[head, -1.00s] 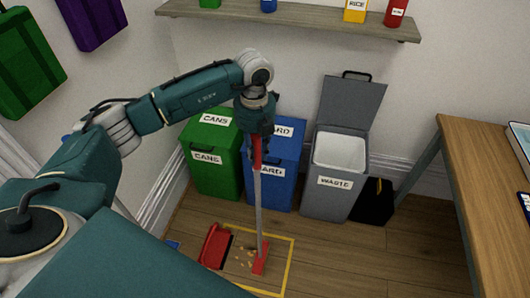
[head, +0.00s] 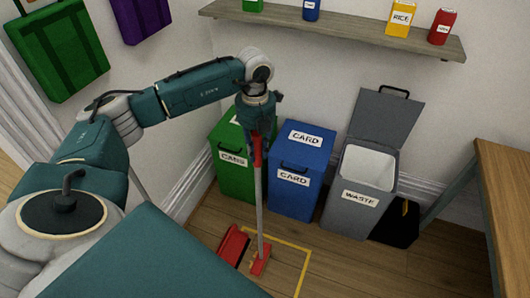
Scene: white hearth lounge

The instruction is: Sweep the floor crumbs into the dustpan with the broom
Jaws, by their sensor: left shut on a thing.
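My left gripper (head: 258,143) is shut on the red upper grip of the broom (head: 260,205). The broom stands nearly upright, with its grey shaft running down to a red head (head: 260,262) at the floor. The red dustpan (head: 233,245) lies on the floor just left of the broom head, with only a narrow gap between them. I cannot make out crumbs clearly now; any in the gap are too small or hidden by the pan and head. My right gripper is out of view.
Yellow tape (head: 300,270) marks the floor around the broom. A green cans bin (head: 234,175), a blue card bin (head: 297,200) and a grey open-lidded waste bin (head: 350,210) stand along the wall. A wooden table (head: 508,185) is at right. A shelf (head: 345,32) hangs above.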

